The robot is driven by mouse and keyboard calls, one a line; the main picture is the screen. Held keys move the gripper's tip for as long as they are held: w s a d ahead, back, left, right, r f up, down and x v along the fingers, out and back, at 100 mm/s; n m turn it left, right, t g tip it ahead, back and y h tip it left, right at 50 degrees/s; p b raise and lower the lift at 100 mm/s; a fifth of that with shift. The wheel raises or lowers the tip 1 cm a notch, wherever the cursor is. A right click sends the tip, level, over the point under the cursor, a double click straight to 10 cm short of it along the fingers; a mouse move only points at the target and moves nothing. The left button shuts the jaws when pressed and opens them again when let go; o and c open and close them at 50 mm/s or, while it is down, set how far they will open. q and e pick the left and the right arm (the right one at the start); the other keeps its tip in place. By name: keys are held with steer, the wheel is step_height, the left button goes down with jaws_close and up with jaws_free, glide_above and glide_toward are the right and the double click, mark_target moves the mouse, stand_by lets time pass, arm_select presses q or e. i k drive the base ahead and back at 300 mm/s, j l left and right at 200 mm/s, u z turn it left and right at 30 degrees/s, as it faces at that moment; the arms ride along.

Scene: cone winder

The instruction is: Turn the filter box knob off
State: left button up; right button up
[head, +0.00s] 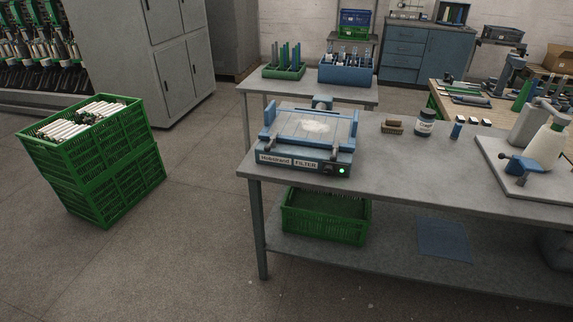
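The filter box (305,140) is a blue and grey unit at the left front corner of the workbench. Its front carries two labels, one of which reads FILTER. A dark knob (327,166) sits on the front face, right of the labels. A small green light (342,170) glows beside the knob. The top tray of the box holds a pale patch of dust or fibre. The knob is too small to tell its exact pointing direction. Neither of my grippers shows in the head view.
The filter box stands on a grey workbench (400,165). Green crates (95,165) of white tubes are stacked on the floor at the left. An empty green crate (325,215) is on the lower shelf. The floor at front left is clear.

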mark_target(328, 170)
steer(key=i+j+u, duration=0.4)
steer(key=i+u, duration=0.35)
steer(key=i, duration=0.15)
steer(key=i+j+z, duration=0.15)
steer(key=i+z, duration=0.3)
steer(key=i+j+z, duration=0.25)
steer(key=z, duration=0.2)
steer(key=i+j+z, duration=0.2)
steer(key=z, duration=0.25)
steer(key=i+j+z, duration=0.15)
steer(key=z, duration=0.25)
steer(key=i+j+z, duration=0.1)
steer(key=j+z, duration=0.2)
steer(key=z, duration=0.15)
steer(key=j+z, duration=0.3)
steer(key=z, duration=0.15)
steer(key=j+z, duration=0.45)
steer(key=i+l, duration=0.05)
steer(key=l, duration=0.05)
